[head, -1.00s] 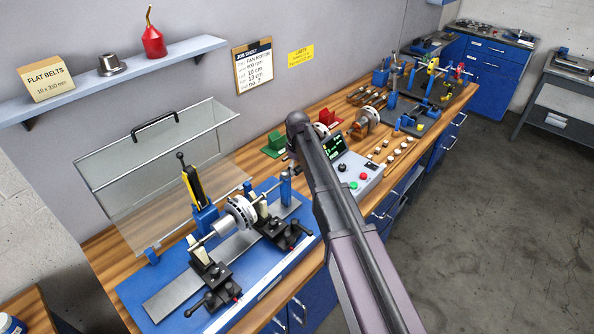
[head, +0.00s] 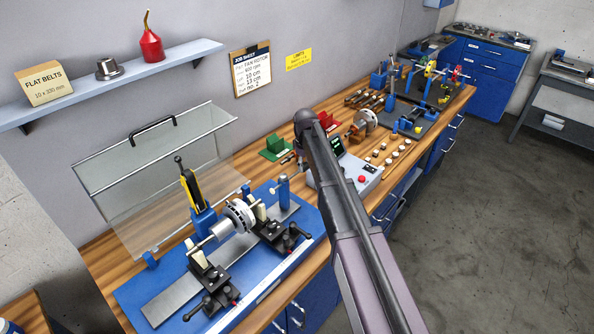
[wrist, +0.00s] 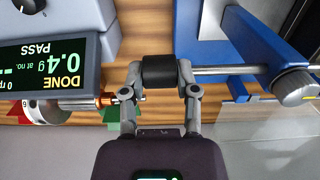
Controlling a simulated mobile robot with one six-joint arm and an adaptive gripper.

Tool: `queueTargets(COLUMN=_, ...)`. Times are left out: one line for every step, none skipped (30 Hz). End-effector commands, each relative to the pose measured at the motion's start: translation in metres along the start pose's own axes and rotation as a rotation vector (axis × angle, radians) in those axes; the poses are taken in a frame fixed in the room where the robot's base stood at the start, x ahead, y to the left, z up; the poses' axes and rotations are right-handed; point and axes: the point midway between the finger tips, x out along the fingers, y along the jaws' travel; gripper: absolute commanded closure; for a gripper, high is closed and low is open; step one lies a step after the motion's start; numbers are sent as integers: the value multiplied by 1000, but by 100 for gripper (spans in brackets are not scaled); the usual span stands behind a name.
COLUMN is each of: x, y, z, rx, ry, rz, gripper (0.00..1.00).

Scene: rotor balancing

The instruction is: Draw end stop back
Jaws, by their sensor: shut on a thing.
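The end stop's blue post (head: 283,190) stands at the right end of the balancing machine's blue base. In the wrist view, the blue bracket (wrist: 240,40) carries a bare metal rod (wrist: 225,70) with a black grip (wrist: 158,72) on its end. A knurled silver knob (wrist: 297,88) is on the bracket's right side. My gripper (wrist: 160,78) is shut on the black grip, one finger on each side. In the head view my arm hides the gripper and the grip. The rotor (head: 240,215) sits on its two supports, left of the post.
The control box (head: 358,180) stands close to my gripper; its display (wrist: 48,68) reads DONE, 0.4 g, PASS, upside down in the wrist view. The clear guard (head: 150,170) is raised behind the machine. Green (head: 277,148) and red blocks stand behind.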

Motion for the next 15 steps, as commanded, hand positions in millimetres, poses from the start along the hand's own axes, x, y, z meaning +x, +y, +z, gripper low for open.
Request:
queueTargets(x=0, y=9, z=-1, rx=2, ry=-1, rz=1, gripper=100)
queueTargets(x=0, y=12, z=-1, rx=2, ry=-1, rz=1, gripper=100)
queueTargets(x=0, y=13, z=0, rx=1, ry=-1, rz=1, gripper=100)
queueTargets(x=0, y=14, z=0, rx=0, ry=-1, rz=1, gripper=100)
queueTargets(x=0, y=14, z=0, rx=0, ry=-1, rz=1, gripper=100)
queueTargets(x=0, y=13, z=0, rx=0, ry=-1, rz=1, gripper=100)
queueTargets(x=0, y=13, z=0, rx=0, ry=-1, rz=1, gripper=100)
queueTargets(x=0, y=13, z=0, rx=0, ry=-1, rz=1, gripper=100)
queueTargets(x=0, y=13, z=0, rx=0, ry=-1, rz=0, gripper=100)
queueTargets(x=0, y=13, z=0, rx=0, ry=-1, rz=0, gripper=100)
queueTargets(x=0, y=13, z=0, rx=0, ry=-1, rz=0, gripper=100)
queueTargets(x=0, y=12, z=0, rx=-1, ry=-1, rz=0, gripper=57)
queueTargets(x=0, y=12, z=0, rx=-1, ry=-1, rz=0, gripper=48)
queueTargets(x=0, y=12, z=0, rx=-1, ry=-1, rz=0, gripper=40)
queueTargets(x=0, y=12, z=0, rx=-1, ry=-1, rz=0, gripper=28)
